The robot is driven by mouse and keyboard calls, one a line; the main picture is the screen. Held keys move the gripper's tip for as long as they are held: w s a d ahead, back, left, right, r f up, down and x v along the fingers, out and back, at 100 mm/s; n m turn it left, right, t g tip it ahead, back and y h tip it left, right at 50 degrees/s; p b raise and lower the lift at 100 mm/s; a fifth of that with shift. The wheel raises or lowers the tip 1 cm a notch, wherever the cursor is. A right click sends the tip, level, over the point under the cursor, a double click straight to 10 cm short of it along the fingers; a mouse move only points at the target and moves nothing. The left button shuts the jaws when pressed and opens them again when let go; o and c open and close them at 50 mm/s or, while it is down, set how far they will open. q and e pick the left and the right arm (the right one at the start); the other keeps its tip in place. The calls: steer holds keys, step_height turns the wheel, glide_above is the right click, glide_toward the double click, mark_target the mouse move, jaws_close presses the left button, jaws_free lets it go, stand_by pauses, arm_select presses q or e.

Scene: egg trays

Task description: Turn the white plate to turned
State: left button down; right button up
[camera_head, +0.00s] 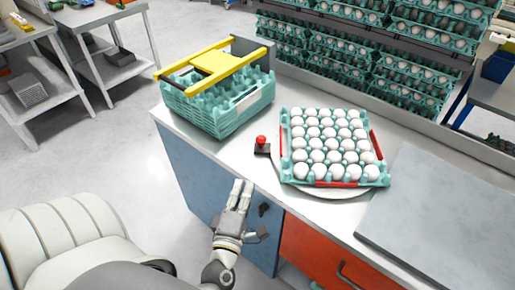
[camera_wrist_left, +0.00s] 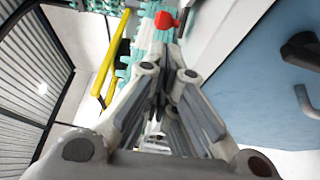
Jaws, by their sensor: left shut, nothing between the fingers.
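The white plate (camera_head: 335,193) lies on the counter, mostly hidden under a teal egg tray (camera_head: 286,160) full of white eggs; its front rim shows. Red strips line some sides of the tray. A black lever with a red knob (camera_head: 261,141) sits at the plate's left side. My left gripper (camera_head: 240,184) is shut and empty in front of the counter's edge, nearer than the red knob and apart from it. In the left wrist view its fingers (camera_wrist_left: 163,62) are together, with the red knob (camera_wrist_left: 166,20) beyond them. My right gripper is not in view.
A stack of empty teal trays (camera_head: 222,108) with a yellow frame (camera_head: 212,64) stands on the counter at left. A grey slab (camera_head: 440,215) lies at right. Shelves of egg trays stand behind. Blue and red cabinet fronts with dark handles lie below the counter edge.

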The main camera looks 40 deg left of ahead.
arm_select(q)
steer(key=p+x, duration=0.3)
steer(key=x, duration=0.9)
steer(key=shift+w+a, duration=0.15)
steer(key=shift+w, duration=0.05)
steer(key=shift+w+a, duration=0.25)
steer(key=shift+w, duration=0.4)
